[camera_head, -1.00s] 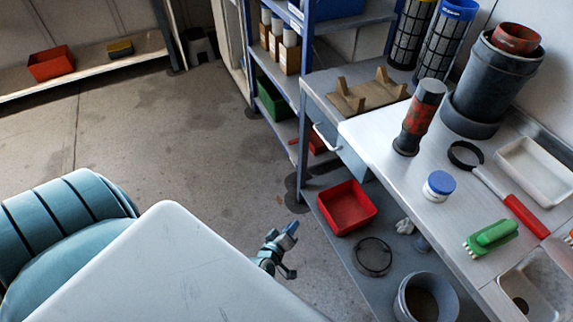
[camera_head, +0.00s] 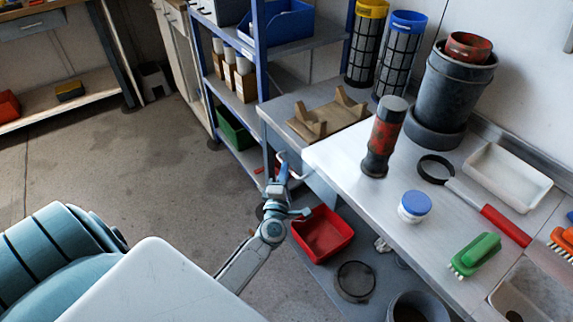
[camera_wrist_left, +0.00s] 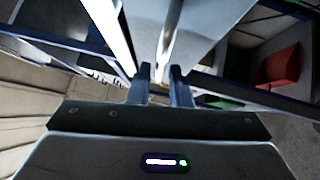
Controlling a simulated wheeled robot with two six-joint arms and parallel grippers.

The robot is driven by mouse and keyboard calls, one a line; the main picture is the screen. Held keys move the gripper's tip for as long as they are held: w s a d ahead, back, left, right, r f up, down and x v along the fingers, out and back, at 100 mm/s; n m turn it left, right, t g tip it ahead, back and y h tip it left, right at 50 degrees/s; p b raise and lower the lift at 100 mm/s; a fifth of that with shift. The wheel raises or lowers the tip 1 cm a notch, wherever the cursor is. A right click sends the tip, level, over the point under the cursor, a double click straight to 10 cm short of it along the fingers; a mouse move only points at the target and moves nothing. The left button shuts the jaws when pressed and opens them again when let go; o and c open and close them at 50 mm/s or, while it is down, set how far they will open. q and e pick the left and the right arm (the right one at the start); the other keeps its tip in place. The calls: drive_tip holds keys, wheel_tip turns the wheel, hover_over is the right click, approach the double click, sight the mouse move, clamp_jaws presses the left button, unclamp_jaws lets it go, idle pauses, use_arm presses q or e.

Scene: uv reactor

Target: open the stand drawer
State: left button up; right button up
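The stand drawer (camera_head: 322,186) is a grey-blue front under the worktop, at the left end of the stand. It looks closed. Its pale bar handle (camera_head: 285,166) sticks out to the left. My left gripper (camera_head: 279,176) is at the handle, reaching up from below. In the left wrist view the two fingers (camera_wrist_left: 162,76) stand apart, and the handle bar (camera_wrist_left: 171,42) runs down to the gap between their tips. I cannot tell whether the fingers touch it. My right gripper is in neither view.
A red bin (camera_head: 324,233) and a mesh sieve (camera_head: 355,281) sit on the lower shelf, close to my left arm. A wooden cradle (camera_head: 330,116) and a red-black cylinder (camera_head: 382,137) stand on top. The floor to the left is clear.

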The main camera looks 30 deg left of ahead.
use_arm(q)
drive_tip(key=shift+x, duration=1.3)
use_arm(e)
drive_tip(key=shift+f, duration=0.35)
use_arm(q)
clamp_jaws()
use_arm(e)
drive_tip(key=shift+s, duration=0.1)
